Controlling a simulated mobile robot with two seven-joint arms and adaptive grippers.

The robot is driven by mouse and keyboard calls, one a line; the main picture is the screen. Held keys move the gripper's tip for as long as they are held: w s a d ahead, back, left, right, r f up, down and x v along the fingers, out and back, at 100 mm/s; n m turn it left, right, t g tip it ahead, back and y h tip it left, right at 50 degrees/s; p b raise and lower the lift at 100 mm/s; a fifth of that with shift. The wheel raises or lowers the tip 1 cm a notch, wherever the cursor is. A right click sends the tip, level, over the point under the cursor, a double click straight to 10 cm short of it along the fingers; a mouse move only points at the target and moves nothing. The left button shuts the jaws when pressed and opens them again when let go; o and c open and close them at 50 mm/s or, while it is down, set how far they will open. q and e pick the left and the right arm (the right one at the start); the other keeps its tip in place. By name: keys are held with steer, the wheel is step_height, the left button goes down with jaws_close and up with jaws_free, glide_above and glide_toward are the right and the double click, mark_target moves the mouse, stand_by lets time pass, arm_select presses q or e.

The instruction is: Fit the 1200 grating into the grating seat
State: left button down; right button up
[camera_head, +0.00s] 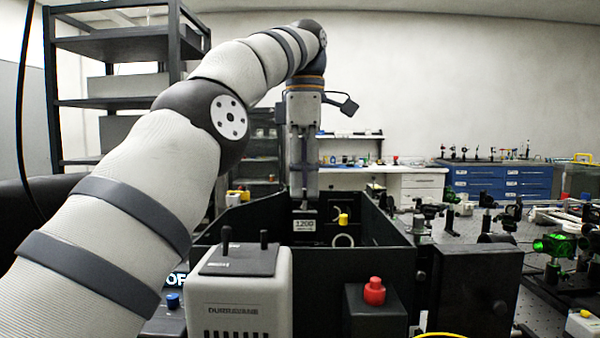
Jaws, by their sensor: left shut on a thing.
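My left gripper (304,200) points straight down over the open black spectrometer housing (388,222). Its fingers are shut on the 1200 grating (304,226), a small dark block with a pale label reading 1200 that faces me. The grating is upright and shows between the housing walls, behind the near wall. The grating seat cannot be made out, and I cannot tell whether the grating touches anything below. My right gripper is not in view.
A yellow-topped post (343,220) and a pale ring (343,240) are close right of the grating. In front stand a light grey instrument box (240,290) with two black knobs and a black box with a red button (374,291). Optics crowd the bench (540,300) at right.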

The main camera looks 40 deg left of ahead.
mark_target(306, 239)
arm_select(q)
steer(key=shift+s, duration=0.1)
step_height(306, 239, down, 3)
steer(key=shift+a+f+b, duration=0.1)
steer(key=shift+b, duration=0.3)
steer(key=shift+f, duration=0.35)
steer(key=shift+f+p, duration=0.4)
steer(key=shift+f, duration=0.45)
steer(key=shift+m, duration=0.3)
steer(key=shift+f, duration=1.45)
steer(key=c, duration=1.5)
jaws_free()
